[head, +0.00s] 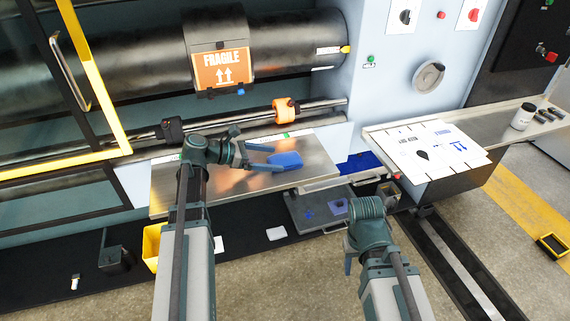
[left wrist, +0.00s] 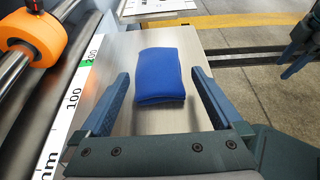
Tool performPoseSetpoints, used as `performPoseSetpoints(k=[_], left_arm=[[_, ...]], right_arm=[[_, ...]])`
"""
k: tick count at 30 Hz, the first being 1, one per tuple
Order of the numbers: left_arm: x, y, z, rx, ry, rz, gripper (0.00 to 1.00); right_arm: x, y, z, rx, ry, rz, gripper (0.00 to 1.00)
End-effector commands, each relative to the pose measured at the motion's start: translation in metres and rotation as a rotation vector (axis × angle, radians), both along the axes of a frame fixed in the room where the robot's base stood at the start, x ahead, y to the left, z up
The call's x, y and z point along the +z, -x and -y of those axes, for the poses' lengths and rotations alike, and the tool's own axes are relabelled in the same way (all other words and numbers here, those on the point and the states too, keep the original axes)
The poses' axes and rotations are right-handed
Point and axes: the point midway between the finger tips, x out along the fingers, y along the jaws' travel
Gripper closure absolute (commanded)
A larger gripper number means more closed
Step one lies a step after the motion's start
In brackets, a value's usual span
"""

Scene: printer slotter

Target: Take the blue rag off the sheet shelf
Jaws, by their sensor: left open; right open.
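The blue rag (head: 286,160) lies folded on the metal sheet shelf (head: 240,187) in the head view. In the left wrist view the blue rag (left wrist: 160,75) sits just ahead of and partly between the fingers. My left gripper (head: 262,157) is open at the left side of the rag; its fingers (left wrist: 157,95) stand on both sides of the rag's near end, apart from it. Whether they touch the shelf I cannot tell. My right gripper (head: 347,250) hangs in front of the machine, away from the rag; its fingers are mostly hidden by its own arm in the head view.
A roller with an orange collar (head: 286,110) runs behind the shelf. Printed sheets (head: 425,146) lie on the right-hand table, with a cup (head: 522,116) further right. A yellow bin (head: 152,246) stands below the shelf at left. A grey tray (head: 318,211) sits below the shelf's right end.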

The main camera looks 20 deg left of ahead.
Motion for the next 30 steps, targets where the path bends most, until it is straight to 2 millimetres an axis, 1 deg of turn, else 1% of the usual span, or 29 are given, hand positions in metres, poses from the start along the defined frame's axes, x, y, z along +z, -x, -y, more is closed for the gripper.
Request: performPoseSetpoints(k=[4, 7, 17, 24, 26, 30], left_arm=[[0.0, -0.001, 0.001, 0.0, 0.0, 0.0, 0.0], [-0.003, -0.004, 0.005, -0.002, 0.0, 0.0, 0.0], [-0.02, -0.029, 0.037, -0.003, -0.001, -0.001, 0.0], [-0.018, -0.03, 0.039, -0.001, 0.0, 0.0, 0.0], [-0.018, -0.03, 0.039, -0.001, 0.0, 0.0, 0.11], [-0.018, -0.03, 0.039, -0.001, 0.0, 0.0, 0.36]], right_arm=[[0.0, 0.0, 0.0, 0.0, 0.0, 0.0, 0.5], [-0.003, 0.0, 0.0, 0.0, 0.0, 0.0, 0.5], [-0.019, 0.0, 0.0, 0.0, 0.0, 0.0, 0.5], [-0.018, 0.0, 0.0, 0.0, 0.0, 0.0, 0.5], [-0.018, 0.0, 0.0, 0.0, 0.0, 0.0, 0.5], [-0.018, 0.0, 0.0, 0.0, 0.0, 0.0, 0.5]])
